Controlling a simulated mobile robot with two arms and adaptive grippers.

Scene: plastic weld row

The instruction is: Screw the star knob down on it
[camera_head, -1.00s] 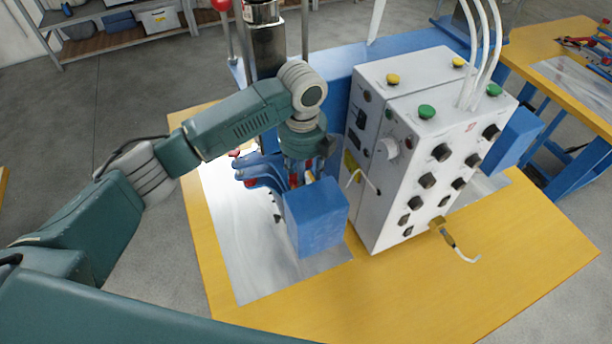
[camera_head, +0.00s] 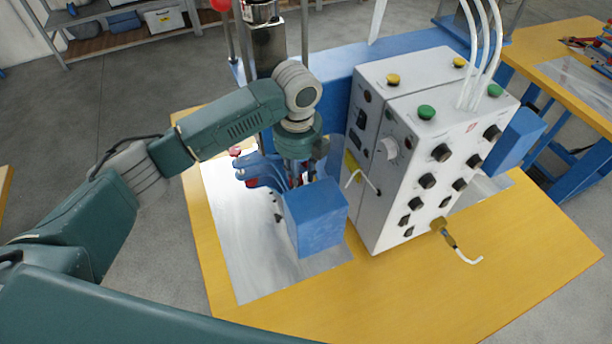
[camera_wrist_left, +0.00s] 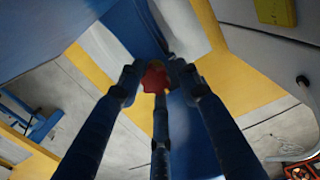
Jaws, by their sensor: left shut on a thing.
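The red star knob (camera_wrist_left: 155,79) shows between the fingertips of my left gripper (camera_wrist_left: 157,78) in the left wrist view. The gripper is shut on it, with blue surfaces behind it. In the head view my left gripper (camera_head: 300,172) points down beside the blue block (camera_head: 318,222) and a blue fixture with curved arms (camera_head: 262,171). The knob is mostly hidden there by the gripper and the block. I cannot tell how far down the knob sits. My right gripper is not in view.
A white control box (camera_head: 412,150) with knobs and hoses stands close right of my left gripper. A metal column (camera_head: 267,48) rises behind it. The yellow table (camera_head: 400,305) is clear at the front; a bright metal plate (camera_head: 250,265) lies at its left.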

